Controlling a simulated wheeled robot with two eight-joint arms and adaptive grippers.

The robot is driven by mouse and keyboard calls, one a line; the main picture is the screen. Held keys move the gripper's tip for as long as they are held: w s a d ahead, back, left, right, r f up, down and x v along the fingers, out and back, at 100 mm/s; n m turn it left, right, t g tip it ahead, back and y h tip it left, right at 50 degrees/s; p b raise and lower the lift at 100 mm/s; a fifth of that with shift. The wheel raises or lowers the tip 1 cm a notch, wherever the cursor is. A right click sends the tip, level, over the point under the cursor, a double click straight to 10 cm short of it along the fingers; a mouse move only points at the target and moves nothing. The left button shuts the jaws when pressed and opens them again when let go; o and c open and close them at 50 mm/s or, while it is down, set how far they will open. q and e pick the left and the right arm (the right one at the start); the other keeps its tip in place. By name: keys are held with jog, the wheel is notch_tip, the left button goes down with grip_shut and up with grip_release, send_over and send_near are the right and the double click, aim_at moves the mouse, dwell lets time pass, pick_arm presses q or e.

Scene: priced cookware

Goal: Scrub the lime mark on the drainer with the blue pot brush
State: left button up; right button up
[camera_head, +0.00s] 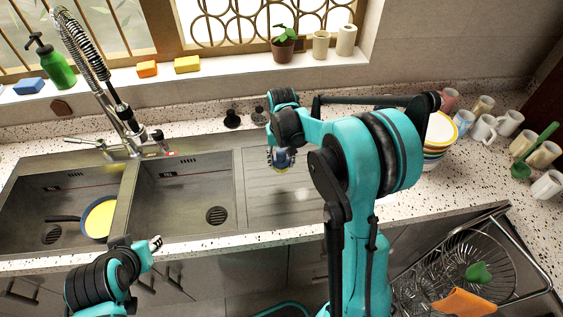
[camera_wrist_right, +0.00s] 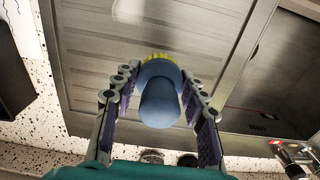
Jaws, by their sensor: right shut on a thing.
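The blue pot brush (camera_wrist_right: 160,95) is between the fingers of my right gripper (camera_wrist_right: 158,105), which is shut on it; yellow bristles show past its blue body. In the head view the brush (camera_head: 281,158) is over the ribbed steel drainer (camera_head: 262,205), right of the sinks. Whether the bristles touch the drainer, I cannot tell. A pale patch, likely the lime mark (camera_wrist_right: 130,9), shows on the drainer at the top of the wrist view, apart from the brush. I cannot make it out in the head view. My left gripper (camera_head: 155,244) is near the counter's front edge; its opening is unclear.
Two sink basins lie left of the drainer; the left one holds a yellow pan (camera_head: 99,217). A tall faucet (camera_head: 125,120) stands behind them. Stacked bowls (camera_head: 440,130) and several mugs (camera_head: 484,127) stand at right. A wire rack (camera_head: 510,255) is at lower right.

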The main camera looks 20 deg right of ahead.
dwell(0.5)
jog(key=s+d+r+p, duration=0.4)
jog(key=s+r+p, duration=0.45)
jog(key=p, duration=0.45)
jog(key=f+b, duration=0.2)
jog(key=f, duration=0.1)
jog(key=f+b, duration=0.3)
jog(key=f, duration=0.1)
jog(key=f+b, duration=0.3)
jog(key=f, duration=0.1)
jog(key=shift+w+a, duration=0.15)
jog(key=shift+w, duration=0.2)
jog(key=shift+r, duration=0.1)
